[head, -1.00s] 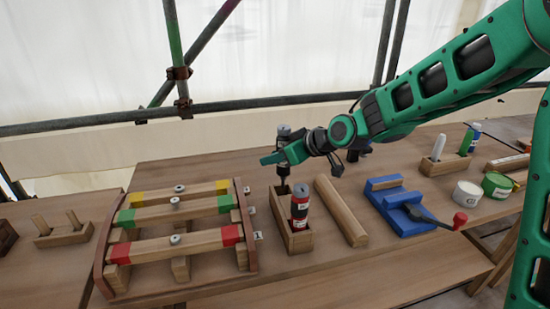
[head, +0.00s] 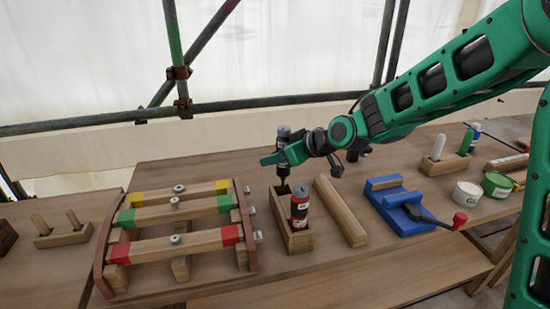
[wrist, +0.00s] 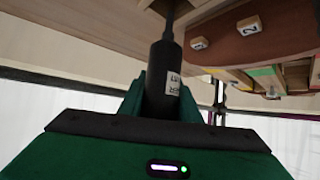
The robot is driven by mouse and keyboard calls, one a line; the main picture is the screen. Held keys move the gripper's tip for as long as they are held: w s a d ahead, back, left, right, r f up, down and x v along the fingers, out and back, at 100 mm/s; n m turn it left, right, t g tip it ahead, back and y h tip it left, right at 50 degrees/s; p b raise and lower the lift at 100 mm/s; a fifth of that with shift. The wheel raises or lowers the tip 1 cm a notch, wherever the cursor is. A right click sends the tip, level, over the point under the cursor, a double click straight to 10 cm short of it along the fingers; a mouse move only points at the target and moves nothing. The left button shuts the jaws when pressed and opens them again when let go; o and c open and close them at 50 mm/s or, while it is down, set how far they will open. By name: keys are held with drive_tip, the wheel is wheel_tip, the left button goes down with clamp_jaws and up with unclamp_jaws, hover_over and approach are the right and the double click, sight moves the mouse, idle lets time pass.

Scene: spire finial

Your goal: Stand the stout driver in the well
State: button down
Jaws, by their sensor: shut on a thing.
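My gripper (head: 281,157) is shut on a dark driver (head: 283,134) with a pale label. The driver is upright, its shaft pointing down at the far end of a narrow wooden box (head: 299,243). I cannot tell whether the tip is inside the box or just above it. In the wrist view, the black handle (wrist: 166,75) sits between green fingers, with the thin shaft leading away. The box floor is hidden.
A wooden rack with yellow, green and red banded bars (head: 180,240) stands left of the box. A loose wooden bar (head: 341,212) lies just right of it, then a blue fixture (head: 397,205) with a red-knobbed handle. Two tubs (head: 467,194) stand further right.

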drive_tip(key=shift+f, duration=4.15)
drive_tip(key=c, duration=1.2)
unclamp_jaws()
wheel_tip(320, 180, up, 8)
drive_tip(key=shift+r, duration=0.1)
wheel_tip(320, 180, up, 6)
hover_over(275, 186)
drive_tip(key=shift+s+d+r+n+t+y, duration=0.15)
drive_tip(key=shift+r+n+y, duration=0.1)
drive_tip(key=shift+r+y, duration=0.6)
drive_tip(key=shift+s+d+r+n+t+y, duration=0.2)
drive_tip(key=shift+r+y, duration=0.25)
drive_tip(key=shift+r, duration=0.8)
drive_tip(key=shift+w+a, duration=0.1)
drive_tip(key=shift+w, duration=0.05)
